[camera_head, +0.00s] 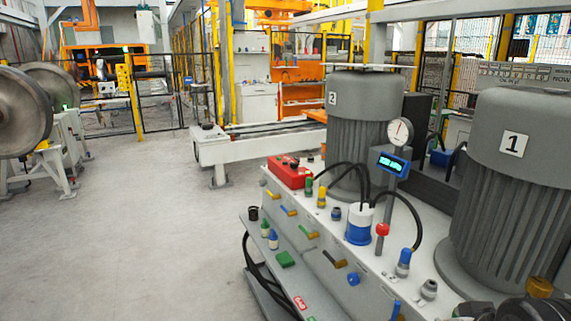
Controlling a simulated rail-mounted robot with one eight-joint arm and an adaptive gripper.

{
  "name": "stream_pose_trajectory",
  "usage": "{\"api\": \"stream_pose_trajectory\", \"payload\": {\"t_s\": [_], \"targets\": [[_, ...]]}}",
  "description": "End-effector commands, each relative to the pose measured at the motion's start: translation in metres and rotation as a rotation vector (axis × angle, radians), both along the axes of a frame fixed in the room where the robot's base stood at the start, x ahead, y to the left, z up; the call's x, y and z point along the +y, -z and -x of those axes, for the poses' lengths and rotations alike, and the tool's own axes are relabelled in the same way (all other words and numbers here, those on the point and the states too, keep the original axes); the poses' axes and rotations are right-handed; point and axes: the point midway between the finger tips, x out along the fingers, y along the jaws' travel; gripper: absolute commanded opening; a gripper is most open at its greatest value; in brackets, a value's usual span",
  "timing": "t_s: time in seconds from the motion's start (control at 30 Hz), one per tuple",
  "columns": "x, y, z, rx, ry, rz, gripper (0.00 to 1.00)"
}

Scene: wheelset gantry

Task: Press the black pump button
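A red control box (289,171) sits at the far left corner of the white pump bench (410,254). Small dark and reddish buttons show on its top, too small to tell apart clearly, so I cannot say for sure which is the black pump button. Two large grey ribbed motors stand on the bench, one marked 2 (361,120) behind and one marked 1 (510,190) at the right. I cannot make out my gripper. A dark rounded shape is cut off at the bottom right, and I cannot tell what it is.
A round gauge (400,131) and a blue display (393,164) stand mid-bench. Black hoses arch over a blue-and-white container (360,226). Coloured valves and levers line the front edge. A lower shelf (262,262) holds small bottles. The grey floor (130,230) at left is clear. Wheels (22,110) stand beyond.

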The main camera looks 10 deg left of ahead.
Motion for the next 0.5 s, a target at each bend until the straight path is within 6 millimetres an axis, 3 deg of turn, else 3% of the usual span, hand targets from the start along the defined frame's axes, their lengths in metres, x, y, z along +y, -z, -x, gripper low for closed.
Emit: {"api": "stream_pose_trajectory", "payload": {"t_s": [0.03,0.27,0.5], "targets": [[0.0,0.0,0.0,0.0,0.0,0.0,0.32],[0.0,-0.0001,-0.0001,0.0,0.0,0.0,0.01],[0.0,-0.0001,-0.0001,0.0,0.0,0.0,0.0]]}}
